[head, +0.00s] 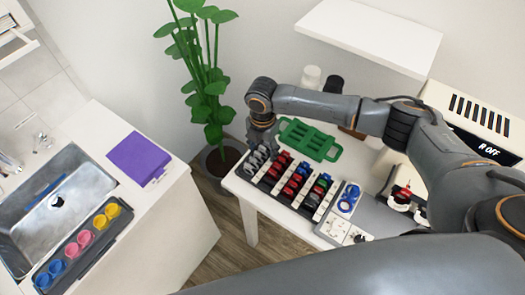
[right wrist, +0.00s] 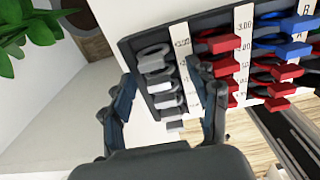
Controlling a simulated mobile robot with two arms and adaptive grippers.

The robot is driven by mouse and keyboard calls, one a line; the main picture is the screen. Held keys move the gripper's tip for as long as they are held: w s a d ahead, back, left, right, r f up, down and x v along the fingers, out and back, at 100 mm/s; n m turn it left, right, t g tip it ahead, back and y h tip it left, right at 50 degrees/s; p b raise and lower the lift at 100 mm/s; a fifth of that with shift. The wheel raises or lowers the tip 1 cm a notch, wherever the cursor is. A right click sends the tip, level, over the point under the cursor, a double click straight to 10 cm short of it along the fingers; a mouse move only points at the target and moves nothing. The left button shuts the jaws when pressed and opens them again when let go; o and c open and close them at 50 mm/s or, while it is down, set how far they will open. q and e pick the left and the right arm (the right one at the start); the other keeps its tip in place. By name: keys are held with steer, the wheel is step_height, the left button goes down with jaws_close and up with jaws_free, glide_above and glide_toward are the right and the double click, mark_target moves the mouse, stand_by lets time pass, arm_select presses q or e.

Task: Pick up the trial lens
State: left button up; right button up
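The trial lenses stand in columns in a dark rack (head: 271,187) on the white table. One column holds grey-white lenses (right wrist: 153,68); others hold red lenses (right wrist: 222,43) and blue lenses (right wrist: 285,28). My right gripper (head: 262,147) is at the rack's left end, by the grey-white lenses. In the right wrist view my right gripper (right wrist: 163,82) has its two fingers apart, one on each side of the grey-white column. No lens is clearly gripped, and I cannot tell whether a finger touches one. My left gripper is not in view.
A green slotted tray (head: 309,140) lies behind the rack, and a blue ring (head: 348,198) lies to its right. A device reading "R OFF" (head: 480,125) stands at right. A potted plant (head: 214,110), sink (head: 55,200) and purple case (head: 138,158) are at left.

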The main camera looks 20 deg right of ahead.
steer(key=c, duration=0.6)
steer(key=shift+r, duration=0.15)
